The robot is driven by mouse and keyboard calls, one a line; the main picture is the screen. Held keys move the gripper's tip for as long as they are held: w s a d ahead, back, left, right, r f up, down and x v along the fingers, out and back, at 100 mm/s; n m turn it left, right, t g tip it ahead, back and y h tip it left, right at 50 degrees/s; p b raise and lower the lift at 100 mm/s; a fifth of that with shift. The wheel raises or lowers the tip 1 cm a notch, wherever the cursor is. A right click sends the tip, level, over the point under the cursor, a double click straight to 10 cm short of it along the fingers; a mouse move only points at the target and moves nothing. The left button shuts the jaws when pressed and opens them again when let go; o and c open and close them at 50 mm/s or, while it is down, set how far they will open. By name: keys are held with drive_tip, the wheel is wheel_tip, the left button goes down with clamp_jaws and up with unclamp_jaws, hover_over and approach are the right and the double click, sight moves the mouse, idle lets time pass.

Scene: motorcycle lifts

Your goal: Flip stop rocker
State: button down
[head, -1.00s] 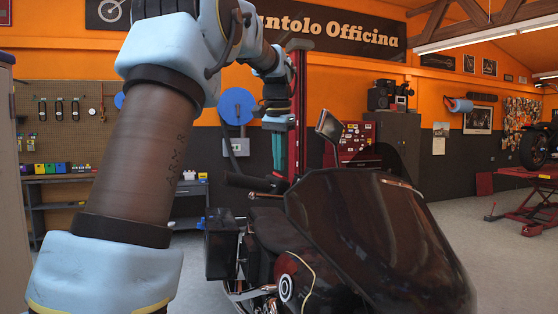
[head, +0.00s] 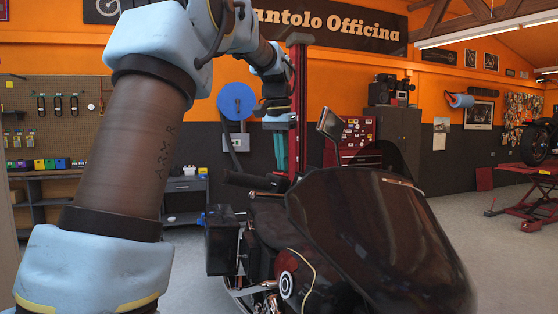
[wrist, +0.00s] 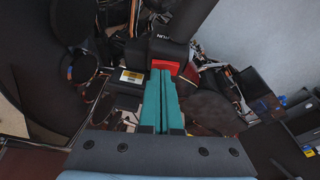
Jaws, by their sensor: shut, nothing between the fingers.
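In the wrist view, a red rocker (wrist: 176,67) sits on a black switch housing (wrist: 167,48) with partly readable white lettering beside the dark handlebar grip (wrist: 183,18). My gripper (wrist: 160,72) has two teal fingers pressed together with nothing between them. Its tips overlap the lower left edge of the rocker in this view; I cannot tell whether they touch it. In the head view, my gripper (head: 279,172) points down at the handlebar of the dark motorcycle (head: 370,230), just right of the grip (head: 247,181).
A mirror (head: 329,124) stands up right of my gripper, and the windshield and fairing lie close by. In the wrist view, a yellow-and-white label (wrist: 132,77) and cables surround the housing. A red post (head: 299,105) rises behind. Open floor lies right of the motorcycle.

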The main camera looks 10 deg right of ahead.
drive_tip(key=shift+s+d+r, duration=0.1)
drive_tip(key=shift+r, duration=0.05)
drive_tip(key=shift+d+r+p, duration=0.1)
drive_tip(key=shift+r+p, duration=0.2)
drive_tip(key=shift+p, duration=0.2)
drive_tip(key=r+p, duration=0.2)
drive_tip(key=w+r+p, duration=0.1)
drive_tip(key=shift+d+r, duration=0.35)
drive_tip(key=shift+r, duration=0.05)
wheel_tip(320, 180, up, 9)
drive_tip(key=a, duration=0.2)
drive_tip(key=shift+f, duration=0.1)
